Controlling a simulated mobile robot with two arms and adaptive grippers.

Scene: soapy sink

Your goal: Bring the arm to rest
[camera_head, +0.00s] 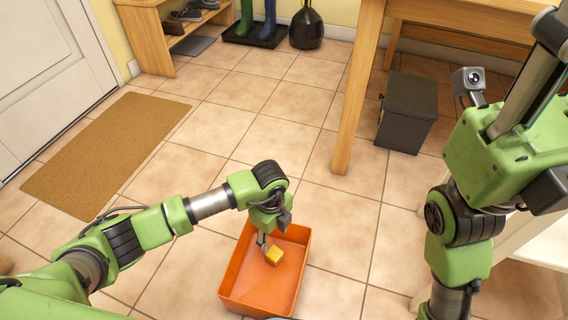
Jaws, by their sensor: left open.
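My left gripper (264,240) points down into an orange tray (235,278) on the tiled floor. It is open.
A wooden table leg (354,100) stands beyond the tray, with a dark grey box (407,112) to its right. A brown doormat (105,150) lies by the white door (45,70). A shoe bench (150,40) and boots (257,20) stand at the back.

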